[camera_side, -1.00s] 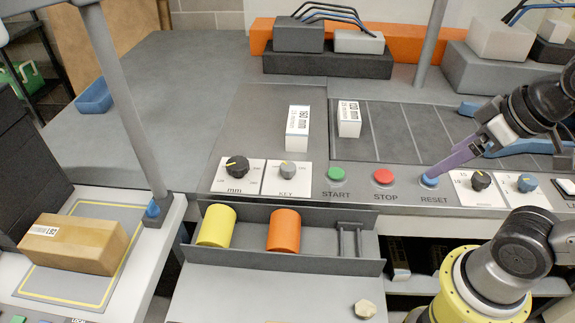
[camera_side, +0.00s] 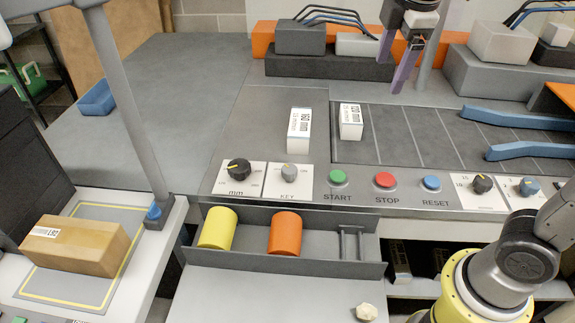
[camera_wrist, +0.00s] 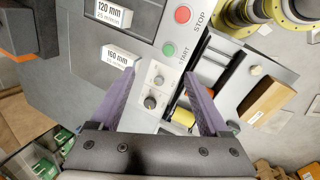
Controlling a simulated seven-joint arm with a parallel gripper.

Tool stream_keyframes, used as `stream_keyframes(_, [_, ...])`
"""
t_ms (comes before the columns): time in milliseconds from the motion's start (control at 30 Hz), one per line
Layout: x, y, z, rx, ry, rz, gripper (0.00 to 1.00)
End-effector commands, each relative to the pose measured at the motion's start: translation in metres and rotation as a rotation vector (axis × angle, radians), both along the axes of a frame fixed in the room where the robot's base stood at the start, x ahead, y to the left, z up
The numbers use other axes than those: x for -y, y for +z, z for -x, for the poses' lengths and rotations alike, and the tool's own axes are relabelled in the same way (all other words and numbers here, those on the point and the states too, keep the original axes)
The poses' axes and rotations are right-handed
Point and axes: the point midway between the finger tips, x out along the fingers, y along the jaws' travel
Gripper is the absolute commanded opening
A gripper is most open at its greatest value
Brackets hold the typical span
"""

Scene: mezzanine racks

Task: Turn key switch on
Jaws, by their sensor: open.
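The key switch (camera_side: 289,172) is a grey round knob on a white plate marked KEY, on the sloping panel in the side view. It also shows in the wrist view (camera_wrist: 158,80), between my fingers in the picture and beyond them. My gripper (camera_side: 395,80) has two purple fingers, is open and empty, and hangs high above the back of the panel, up and right of the key switch. In the wrist view my gripper (camera_wrist: 168,105) shows its fingers spread apart.
A black mm knob (camera_side: 238,169) is left of the key switch. Green START (camera_side: 337,176), red STOP (camera_side: 385,180) and blue RESET (camera_side: 431,183) buttons are to its right. White 160 mm (camera_side: 298,130) and 120 mm (camera_side: 350,121) blocks stand behind. A tray (camera_side: 340,264) holds yellow and orange cylinders in front.

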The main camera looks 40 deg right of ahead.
Motion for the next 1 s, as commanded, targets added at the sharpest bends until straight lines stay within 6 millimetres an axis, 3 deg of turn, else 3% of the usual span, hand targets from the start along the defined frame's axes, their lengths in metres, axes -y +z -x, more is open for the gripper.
stream_keyframes(33, [-0.009,-0.004,-0.021,-0.039,0.055,0.03,0.79])
stream_keyframes(267, [-0.052,-0.034,-0.097,-0.183,0.264,0.147,0.79])
stream_keyframes(500, [-0.111,-0.101,-0.152,-0.307,0.396,0.231,0.79])
stream_keyframes(700, [-0.142,-0.151,-0.16,-0.384,0.451,0.26,0.79])
stream_keyframes(833, [-0.149,-0.163,-0.157,-0.402,0.468,0.268,0.79])
stream_keyframes(1000, [-0.142,-0.179,-0.157,-0.402,0.467,0.268,0.79])
